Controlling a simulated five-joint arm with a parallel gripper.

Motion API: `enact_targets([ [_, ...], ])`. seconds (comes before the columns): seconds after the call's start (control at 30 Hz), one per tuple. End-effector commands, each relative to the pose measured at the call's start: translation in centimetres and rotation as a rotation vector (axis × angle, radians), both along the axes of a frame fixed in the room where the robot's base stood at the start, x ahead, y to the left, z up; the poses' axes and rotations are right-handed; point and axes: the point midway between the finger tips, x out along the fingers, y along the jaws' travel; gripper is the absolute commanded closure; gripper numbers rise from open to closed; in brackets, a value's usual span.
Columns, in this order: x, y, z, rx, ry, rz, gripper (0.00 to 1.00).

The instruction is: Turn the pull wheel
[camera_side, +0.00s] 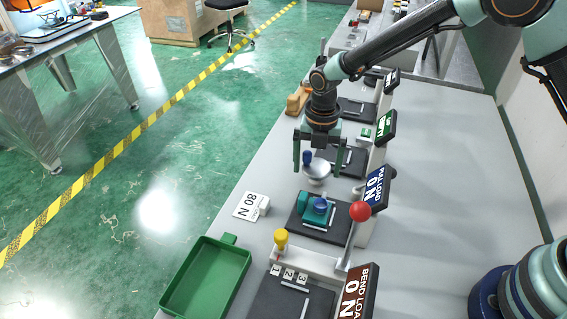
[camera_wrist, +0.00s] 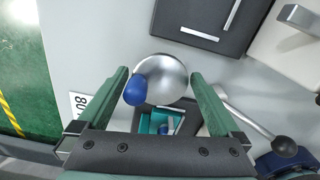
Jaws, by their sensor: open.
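The pull wheel is a round silver disc (camera_side: 317,174) with a blue knob (camera_side: 307,158) at its upper left edge. In the wrist view the wheel (camera_wrist: 172,76) lies between my fingers, with the blue knob (camera_wrist: 136,90) at its left side, close to the left finger. My gripper (camera_side: 315,162) points down at the wheel with its fingers apart. In the wrist view my gripper (camera_wrist: 158,78) is open and holds nothing. I cannot tell whether a finger touches the knob.
A blue sign (camera_side: 376,188) with a 0 N reading stands right of the wheel. A teal block with a blue top (camera_side: 319,205) sits on a dark pad nearer the camera. A red-balled lever (camera_side: 360,212), a yellow knob (camera_side: 281,237) and a green tray (camera_side: 205,278) stand nearer the front.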

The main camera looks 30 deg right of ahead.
Motion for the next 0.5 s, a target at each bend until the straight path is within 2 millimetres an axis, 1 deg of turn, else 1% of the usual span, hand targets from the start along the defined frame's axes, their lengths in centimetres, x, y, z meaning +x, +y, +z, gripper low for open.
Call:
enact_targets([
  [0.03, -0.02, -0.01, -0.45, 0.000, 0.001, 0.000, 0.00],
  [0.13, -0.01, -0.01, -0.85, 0.000, 0.000, 0.000, 0.00],
  [0.4, 0.01, -0.01, -0.98, 0.000, 0.000, 0.000, 0.00],
  [0.43, 0.01, -0.01, -0.97, 0.000, 0.000, 0.000, 0.04],
  [0.47, 0.00, 0.00, -0.97, 0.000, 0.000, 0.000, 0.15],
  [0.5, 0.01, -0.01, -0.96, 0.000, 0.000, 0.000, 0.31],
])
